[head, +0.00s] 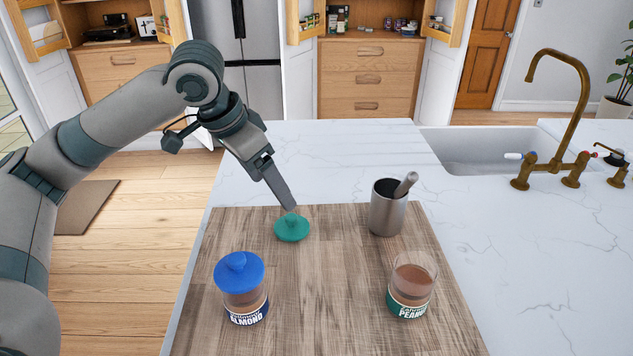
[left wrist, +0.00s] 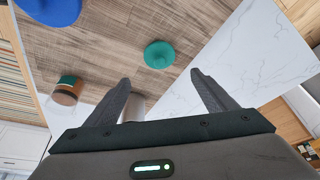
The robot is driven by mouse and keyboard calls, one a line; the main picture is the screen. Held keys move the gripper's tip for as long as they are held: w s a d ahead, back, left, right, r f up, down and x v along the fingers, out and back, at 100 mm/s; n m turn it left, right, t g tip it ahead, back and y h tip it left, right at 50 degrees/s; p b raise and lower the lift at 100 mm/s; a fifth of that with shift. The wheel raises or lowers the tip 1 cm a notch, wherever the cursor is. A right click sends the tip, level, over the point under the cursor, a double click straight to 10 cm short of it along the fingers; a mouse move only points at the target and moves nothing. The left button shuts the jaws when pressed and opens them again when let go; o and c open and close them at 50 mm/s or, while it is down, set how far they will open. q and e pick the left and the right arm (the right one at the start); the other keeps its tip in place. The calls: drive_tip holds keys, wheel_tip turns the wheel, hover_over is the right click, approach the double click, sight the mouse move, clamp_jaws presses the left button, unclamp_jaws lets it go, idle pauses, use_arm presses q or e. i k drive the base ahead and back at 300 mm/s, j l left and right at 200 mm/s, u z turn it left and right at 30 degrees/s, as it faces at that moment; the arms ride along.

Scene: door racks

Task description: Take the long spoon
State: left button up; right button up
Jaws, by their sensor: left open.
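The long spoon shows as a grey rounded handle (head: 406,184) leaning right out of a steel cup (head: 387,210); its lower part is hidden inside. The cup stands at the back right of a wooden board. My left gripper (head: 287,203) is open and empty, pointing down near a green lid (head: 291,228), left of the cup and apart from it. In the left wrist view, the two fingers (left wrist: 160,82) are spread, and a grey surface that seems to be the cup (left wrist: 134,108) shows partly behind one finger. My right gripper is not in view.
On the wooden board (head: 320,300) stand a blue-lidded almond jar (head: 240,285) at front left and an open peanut jar (head: 411,285) at front right. A sink (head: 475,150) with a brass tap (head: 583,100) lies at back right. The white counter right of the board is clear.

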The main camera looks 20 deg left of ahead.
sight(411, 177)
drive_tip(key=i+l+u, duration=0.15)
drive_tip(key=l+u, duration=0.3)
drive_tip(key=l, duration=0.35)
drive_tip(key=l+u, duration=0.4)
drive_tip(key=l, duration=0.45)
